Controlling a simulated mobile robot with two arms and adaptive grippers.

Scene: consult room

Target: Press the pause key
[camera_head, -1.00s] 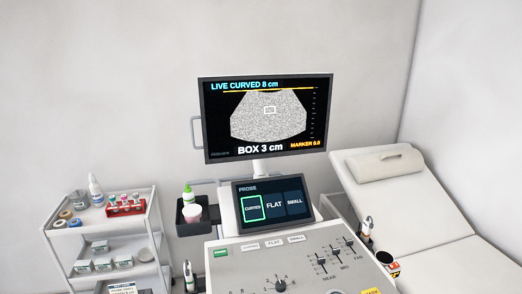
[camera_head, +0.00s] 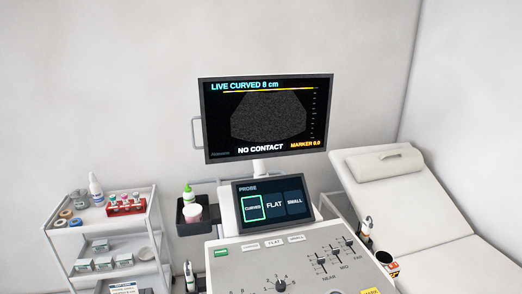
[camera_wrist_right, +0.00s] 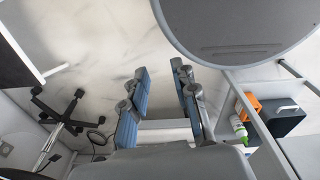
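The ultrasound control panel (camera_head: 300,262) is at the bottom of the head view and is cut off by the frame edge. It carries a green key (camera_head: 221,253), several white keys, a dial (camera_head: 281,285), sliders, and a yellow key (camera_head: 371,291) at the bottom edge. I cannot make out a key marked pause. The monitor (camera_head: 268,118) reads LIVE CURVED 8 cm and NO CONTACT over a dark scan. My right gripper (camera_wrist_right: 161,72) shows in the right wrist view with its fingers apart and nothing between them. Neither gripper shows in the head view.
A touch screen (camera_head: 273,204) with CURVED outlined stands above the panel. A supply trolley (camera_head: 160,225) stands at the left, an exam couch (camera_head: 405,212) at the right. The right wrist view shows a wheeled chair base (camera_wrist_right: 68,125) and an orange box (camera_wrist_right: 250,103).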

